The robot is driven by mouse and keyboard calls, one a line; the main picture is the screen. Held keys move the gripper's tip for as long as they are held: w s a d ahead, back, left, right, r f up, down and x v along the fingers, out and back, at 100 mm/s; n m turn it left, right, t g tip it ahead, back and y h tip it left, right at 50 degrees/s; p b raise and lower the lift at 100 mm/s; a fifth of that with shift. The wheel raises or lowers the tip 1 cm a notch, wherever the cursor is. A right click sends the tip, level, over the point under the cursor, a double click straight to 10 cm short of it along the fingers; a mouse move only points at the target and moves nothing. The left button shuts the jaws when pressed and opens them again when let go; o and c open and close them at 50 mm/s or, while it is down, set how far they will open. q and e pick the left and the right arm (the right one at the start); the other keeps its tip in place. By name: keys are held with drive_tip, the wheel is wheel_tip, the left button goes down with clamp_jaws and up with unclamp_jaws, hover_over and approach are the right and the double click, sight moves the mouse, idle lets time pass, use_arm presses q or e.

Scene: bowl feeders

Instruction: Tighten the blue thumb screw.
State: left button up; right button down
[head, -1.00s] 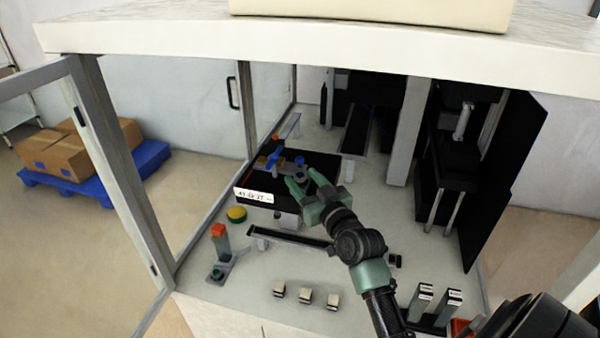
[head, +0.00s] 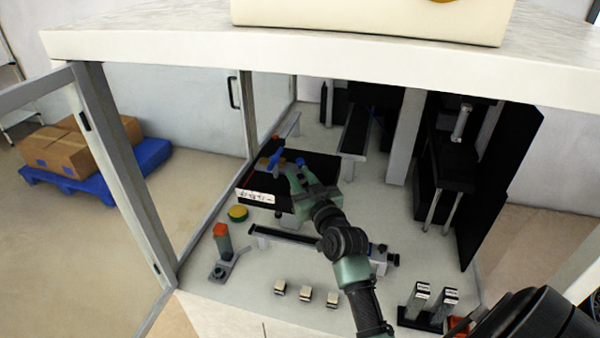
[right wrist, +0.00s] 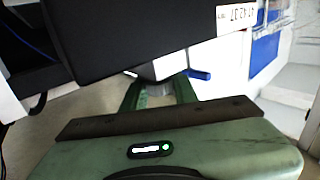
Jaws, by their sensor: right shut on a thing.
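My right gripper (head: 298,172) reaches in over the black feeder box (head: 312,165) with the white label. In the right wrist view, the fingers of my right gripper (right wrist: 158,92) are close around a pale grey part. A blue wing of the thumb screw (right wrist: 198,75) sticks out beside the right finger there; the rest is hidden. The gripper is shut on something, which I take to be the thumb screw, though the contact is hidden. In the head view, a blue knob (head: 300,161) shows just beyond the fingertips and a larger blue lever (head: 276,158) to their left. My left gripper is not in view.
A yellow-green button (head: 238,213) and an orange-topped post (head: 221,240) stand left of my right arm. A dark rail (head: 285,237) runs below the box. Several small blocks (head: 305,295) sit near the front edge. A grey post (head: 406,140) stands right.

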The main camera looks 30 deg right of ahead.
drive_tip(key=shift+a+r+h, duration=0.1)
drive_tip(key=shift+r+h, duration=0.05)
drive_tip(key=shift+h, duration=0.15)
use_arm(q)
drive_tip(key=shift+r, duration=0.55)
use_arm(e)
drive_tip(key=shift+m, duration=0.3)
drive_tip(key=c, duration=1.1)
unclamp_jaws()
drive_tip(key=shift+s+f, duration=0.1)
drive_tip(key=shift+f, duration=0.1)
use_arm(q)
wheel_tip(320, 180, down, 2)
drive_tip(key=shift+b, duration=0.9)
use_arm(e)
drive_tip(key=v, duration=0.7)
drive_tip(key=shift+s, duration=0.35)
